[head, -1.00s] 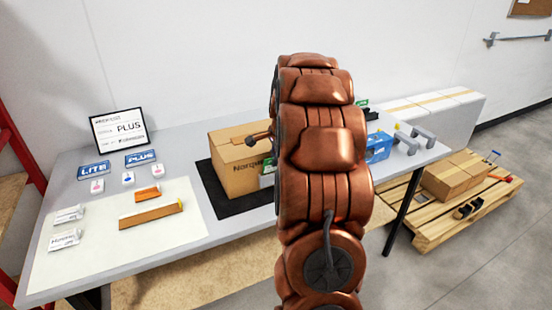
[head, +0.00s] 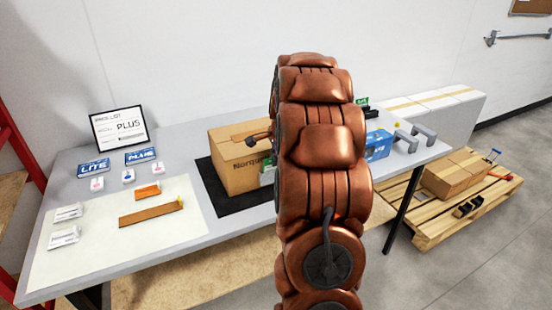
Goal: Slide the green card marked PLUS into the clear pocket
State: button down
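A brown cardboard box (head: 236,172) stands on a black mat (head: 216,198) in the middle of the table. On its front face, at the right edge, a small green-edged piece (head: 267,171) shows beside my arm. It is partly hidden, and I cannot tell whether it is the card or the pocket. Another small green item (head: 361,101) shows behind my arm near the back of the table; I cannot read it. My copper arm covers the middle of the view. A small copper and dark part (head: 259,137), seemingly of my gripper, sticks out over the box top. Its fingertips and any held thing are hidden.
A blue box (head: 378,146) and grey parts (head: 409,140) stand right of my arm.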

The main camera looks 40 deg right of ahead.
jog(key=shift+f, duration=0.35)
dwell(0.4)
jog(key=c, duration=1.2)
grip_release()
jog(key=shift+c, duration=0.2)
jog(key=shift+r, duration=0.2)
jog(key=p+v, duration=0.1)
jog(key=v, duration=0.5)
jog(key=shift+r, duration=0.35)
